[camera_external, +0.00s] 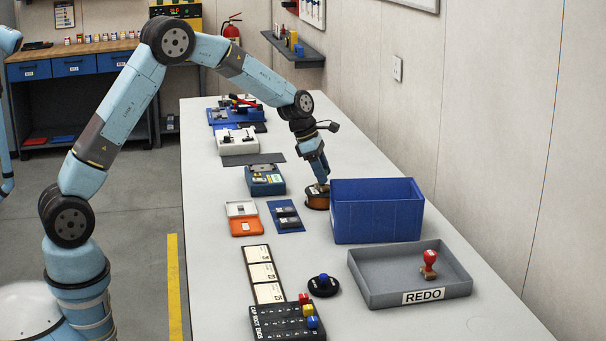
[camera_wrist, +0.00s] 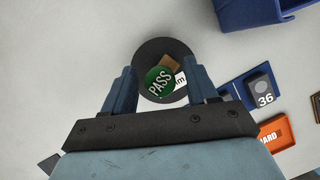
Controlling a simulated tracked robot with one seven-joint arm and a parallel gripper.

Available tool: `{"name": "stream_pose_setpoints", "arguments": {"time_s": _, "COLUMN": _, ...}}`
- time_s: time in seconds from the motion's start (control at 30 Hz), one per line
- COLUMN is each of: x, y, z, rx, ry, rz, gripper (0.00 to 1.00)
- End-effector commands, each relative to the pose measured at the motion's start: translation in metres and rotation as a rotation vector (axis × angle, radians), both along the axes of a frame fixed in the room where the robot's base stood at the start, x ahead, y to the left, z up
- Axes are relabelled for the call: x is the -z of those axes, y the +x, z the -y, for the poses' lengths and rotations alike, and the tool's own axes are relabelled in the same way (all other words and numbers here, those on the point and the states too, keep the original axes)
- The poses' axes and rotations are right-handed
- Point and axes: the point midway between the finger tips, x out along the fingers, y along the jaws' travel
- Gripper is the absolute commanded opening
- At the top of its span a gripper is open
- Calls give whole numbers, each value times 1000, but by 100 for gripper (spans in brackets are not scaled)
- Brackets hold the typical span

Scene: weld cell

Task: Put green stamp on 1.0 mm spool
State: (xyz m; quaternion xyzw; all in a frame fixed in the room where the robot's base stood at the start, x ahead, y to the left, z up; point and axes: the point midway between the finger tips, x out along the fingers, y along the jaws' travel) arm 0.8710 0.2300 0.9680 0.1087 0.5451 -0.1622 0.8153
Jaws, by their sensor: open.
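The spool (camera_external: 317,198) is dark-rimmed with orange-brown winding and lies on the long table, left of the blue bin. In the wrist view the spool (camera_wrist: 153,52) is a dark round disc. The green stamp (camera_wrist: 159,82), its round top marked PASS, shows over the spool's face, between my fingers. It partly covers a white label (camera_wrist: 181,78) ending in "m"; the full size cannot be read. My gripper (camera_wrist: 159,76) is open, with a finger on each side of the stamp. In the external view my gripper (camera_external: 321,182) is just above the spool and hides the stamp.
A blue bin (camera_external: 375,212) stands close right of my gripper. A grey REDO tray (camera_external: 382,290) holds a red stamp (camera_external: 429,264). A blue mat (camera_external: 276,206) with dark blocks and an orange box (camera_external: 246,227) lie left. A button board (camera_external: 288,323) is in front.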

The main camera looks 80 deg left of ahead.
Motion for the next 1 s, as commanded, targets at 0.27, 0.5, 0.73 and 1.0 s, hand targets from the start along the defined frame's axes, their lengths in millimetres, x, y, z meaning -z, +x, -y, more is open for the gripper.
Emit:
{"name": "stream_pose_setpoints", "arguments": {"time_s": 0.27, "x": -39, "y": -14, "z": -6, "rx": 0, "ry": 2, "rz": 3, "gripper": 58}}
{"name": "stream_pose_setpoints", "arguments": {"time_s": 0.5, "x": -81, "y": -30, "z": -12, "rx": 0, "ry": 1, "rz": 3, "gripper": 58}}
{"name": "stream_pose_setpoints", "arguments": {"time_s": 0.73, "x": -104, "y": -40, "z": -16, "rx": 1, "ry": 0, "rz": 0, "gripper": 58}}
{"name": "stream_pose_setpoints", "arguments": {"time_s": 1.0, "x": -110, "y": -42, "z": -17, "rx": 2, "ry": 2, "rz": 1, "gripper": 58}}
